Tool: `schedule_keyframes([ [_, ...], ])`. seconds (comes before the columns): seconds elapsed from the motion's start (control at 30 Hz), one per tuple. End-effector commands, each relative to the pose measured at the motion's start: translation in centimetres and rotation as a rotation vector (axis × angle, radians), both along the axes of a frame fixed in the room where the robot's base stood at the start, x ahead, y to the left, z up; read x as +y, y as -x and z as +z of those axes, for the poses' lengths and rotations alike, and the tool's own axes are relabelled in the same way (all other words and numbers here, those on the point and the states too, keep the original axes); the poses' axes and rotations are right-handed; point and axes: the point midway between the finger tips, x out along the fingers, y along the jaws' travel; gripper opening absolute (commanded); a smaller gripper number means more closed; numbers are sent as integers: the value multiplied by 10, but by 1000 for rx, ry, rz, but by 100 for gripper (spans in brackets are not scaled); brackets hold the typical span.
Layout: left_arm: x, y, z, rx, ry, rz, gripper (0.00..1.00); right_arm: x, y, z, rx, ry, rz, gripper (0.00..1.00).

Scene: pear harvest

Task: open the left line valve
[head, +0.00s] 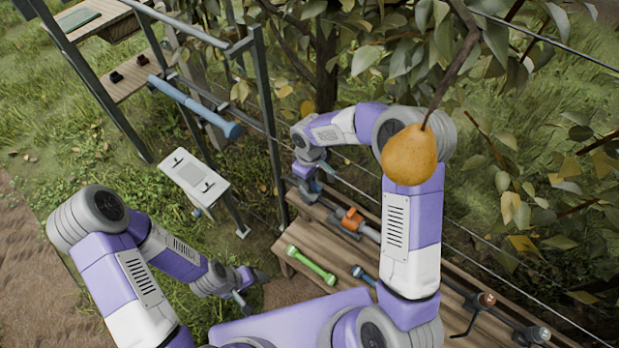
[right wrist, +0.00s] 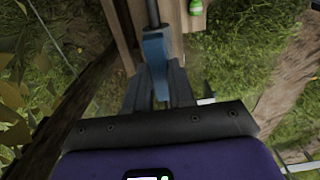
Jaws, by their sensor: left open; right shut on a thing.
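I cannot tell for sure whether either is the left line valve. My right gripper (head: 308,178) is at the far left end of the wooden bench, to the right of the panel. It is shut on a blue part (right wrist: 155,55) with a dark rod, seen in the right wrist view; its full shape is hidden. My left gripper (head: 246,292) is open, low over the grass, below the panel and apart from it.
The bench (head: 300,222) holds a green-ended tool (head: 312,265), an orange-and-grey tool (head: 354,222) and dark-handled tools. A blue cylinder (head: 194,106) crosses the metal frame (head: 265,120). A pear (head: 409,155) hangs in front of my right arm. Wires run through the foliage.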

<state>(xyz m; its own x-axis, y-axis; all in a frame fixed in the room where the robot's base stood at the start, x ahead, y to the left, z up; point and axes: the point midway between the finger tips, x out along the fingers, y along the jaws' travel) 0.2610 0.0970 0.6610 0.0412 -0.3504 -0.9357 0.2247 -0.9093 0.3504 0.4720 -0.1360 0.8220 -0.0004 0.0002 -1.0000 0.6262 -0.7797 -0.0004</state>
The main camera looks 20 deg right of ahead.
Motion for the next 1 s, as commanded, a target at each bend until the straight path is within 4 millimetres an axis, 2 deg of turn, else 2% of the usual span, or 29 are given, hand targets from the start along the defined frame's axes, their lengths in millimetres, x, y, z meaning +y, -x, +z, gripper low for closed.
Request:
schedule_keyframes([
  [0.17,0,0,0,0,0,0,73,0,0,0,-2,1,5,0],
  [0.2,0,0,0,0,0,0,73,0,0,0,-2,1,5,25],
  [0.37,0,0,0,0,0,0,73,0,0,0,-1,0,3,49],
  [0.77,0,0,-3,0,0,0,73,0,0,-1,-1,1,-37,49],
  [1.0,0,0,-18,0,0,0,73,0,-1,-2,-3,-1,-270,49],
])
